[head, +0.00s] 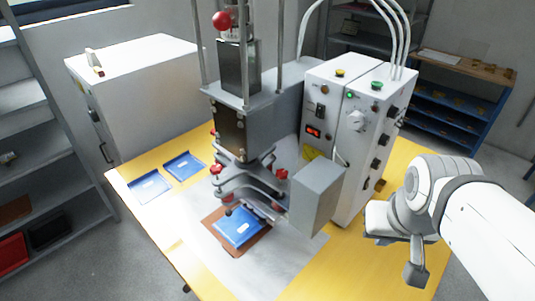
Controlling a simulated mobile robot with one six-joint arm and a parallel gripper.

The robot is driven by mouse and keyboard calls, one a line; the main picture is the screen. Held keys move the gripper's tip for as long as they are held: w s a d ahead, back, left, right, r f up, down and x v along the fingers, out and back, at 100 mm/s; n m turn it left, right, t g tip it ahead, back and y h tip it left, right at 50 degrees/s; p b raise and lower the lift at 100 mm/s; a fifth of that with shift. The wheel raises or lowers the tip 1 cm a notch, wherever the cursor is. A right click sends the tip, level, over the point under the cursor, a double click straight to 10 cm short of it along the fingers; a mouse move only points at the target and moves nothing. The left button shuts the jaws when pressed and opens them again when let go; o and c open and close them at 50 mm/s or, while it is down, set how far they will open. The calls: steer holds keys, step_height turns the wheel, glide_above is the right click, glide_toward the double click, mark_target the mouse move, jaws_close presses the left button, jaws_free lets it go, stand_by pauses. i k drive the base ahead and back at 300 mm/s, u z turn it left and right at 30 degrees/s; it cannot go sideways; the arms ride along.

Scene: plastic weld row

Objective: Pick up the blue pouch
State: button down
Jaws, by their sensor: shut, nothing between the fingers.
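Three flat blue pouches are in the head view. One blue pouch (238,226) lies on a brown mat (214,217) under the press head of the welding machine. Two more, a left pouch (150,186) and a right pouch (184,166), lie side by side on the yellow table at the left. Each has a small pale label. My gripper (415,275) is at the right, by the table's right side, well apart from all the pouches. It looks small and shut, with nothing visible in it. Its fingertips are hard to make out.
The welding machine (243,125) stands mid-table, with a control cabinet (362,125) and a grey box (316,195) between my arm and the pouches. A white cabinet (140,100) stands behind left. Shelves line both sides. The front of the yellow table (190,262) is clear.

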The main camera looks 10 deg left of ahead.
mark_target(237, 229)
steer(key=u, duration=0.05)
steer(key=k, duration=0.5)
steer(key=z, duration=1.5)
steer(key=k, duration=1.15)
steer(key=u, duration=2)
steer(key=i, duration=1)
